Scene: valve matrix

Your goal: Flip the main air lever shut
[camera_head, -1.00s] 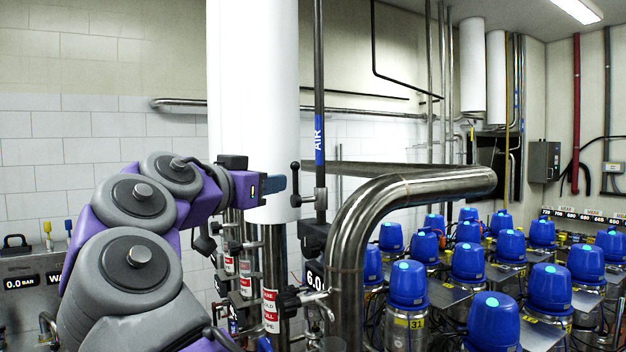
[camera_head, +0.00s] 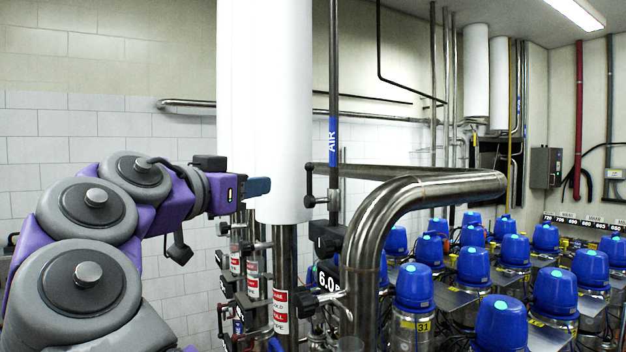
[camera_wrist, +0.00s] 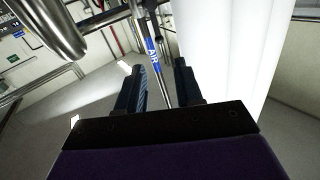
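The main air lever (camera_head: 309,186) is a small black handle with a rounded top end. It stands upright beside a thin steel pipe (camera_head: 333,60) with a blue AIR label (camera_head: 332,138), joined to it by a short metal stub. My gripper (camera_head: 262,187) is left of the lever at about its height, apart from it, in front of the thick white column. In the wrist view my gripper (camera_wrist: 160,82) has two dark fingers spread apart with nothing held. The AIR pipe (camera_wrist: 160,75) shows beyond the gap between them.
The white column (camera_head: 265,90) stands close behind my gripper. A thick bent steel pipe (camera_head: 390,205) rises in front and right of the lever. Small valves and labelled pipes (camera_head: 281,305) are below. Several blue-capped units (camera_head: 500,325) fill the right side.

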